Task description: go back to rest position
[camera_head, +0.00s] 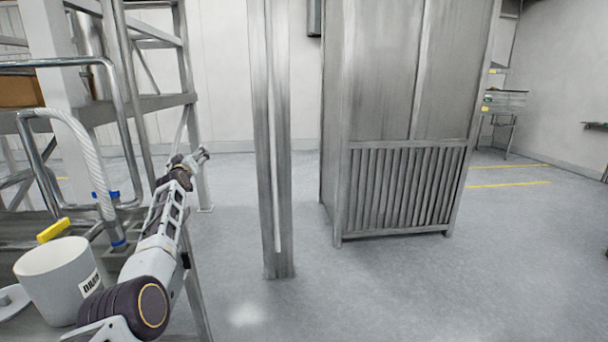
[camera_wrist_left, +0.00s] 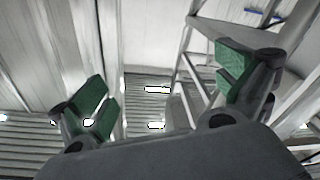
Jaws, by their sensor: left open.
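My left gripper (camera_head: 196,157) is in the head view at the end of my left arm, which reaches forward from the lower left. It is raised above the floor, to the left of a metal post. In the left wrist view my left gripper (camera_wrist_left: 165,90) shows its two green-padded fingers spread wide apart, with nothing between them. My right gripper is in neither view.
A white labelled bucket (camera_head: 55,280) stands at lower left, near a yellow-handled object (camera_head: 53,230) and a ribbed hose (camera_head: 90,165). A metal frame (camera_head: 150,104) rises behind. A steel post (camera_head: 270,140) and grey cabinet (camera_head: 400,120) stand ahead. Floor (camera_head: 480,270) at right is clear.

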